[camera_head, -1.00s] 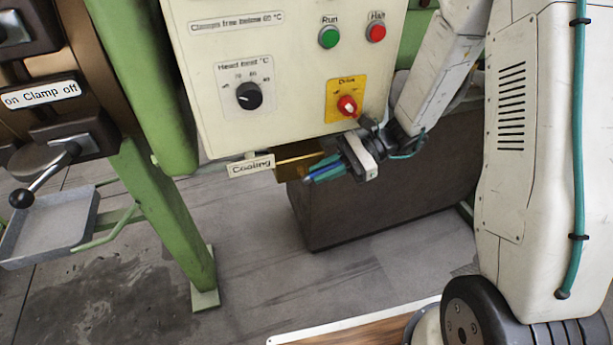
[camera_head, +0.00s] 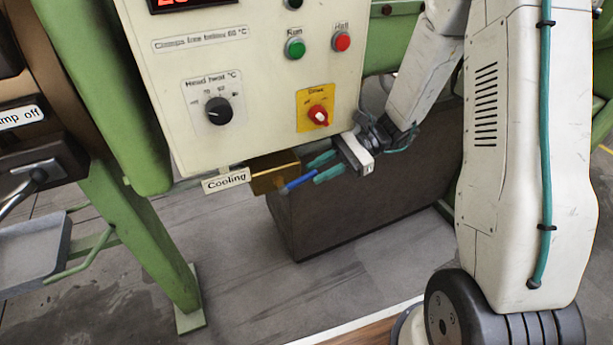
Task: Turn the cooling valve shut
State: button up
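The cooling valve is a brass block (camera_head: 268,176) with a blue lever (camera_head: 298,182), below the control panel beside the "Cooling" label (camera_head: 226,180). The lever sticks out to the right and slightly up in the picture. My gripper (camera_head: 313,173) is just right of the valve, its two teal fingers parted and pointing left at the lever. The lever's outer end reaches the gap between the fingertips; I cannot tell whether they touch it. The fingers are not closed on it.
The cream control panel (camera_head: 165,80) hangs just above my gripper, with a red drive switch (camera_head: 318,116) close by. A dark box (camera_head: 375,200) stands behind. A green machine leg (camera_head: 145,235) and grey tray (camera_head: 32,262) are at left. The floor below the valve is clear.

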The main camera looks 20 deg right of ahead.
jog(key=shift+v, duration=1.25)
jog(key=shift+f, duration=0.1)
grip_shut()
jog(key=d+f+m+t+y, duration=0.1)
jog(key=d+f+m+y, duration=0.4)
jog(key=m, duration=0.6)
jog(key=d+f+m+t+y, duration=0.1)
jog(key=d+m+y, duration=0.1)
jog(key=d+m, duration=0.75)
jog(key=a+r+m, duration=0.1)
jog(key=a+r, duration=0.2)
jog(key=a, duration=1.2)
jog(key=shift+s+r, duration=0.3)
jog(key=shift+r, duration=0.1)
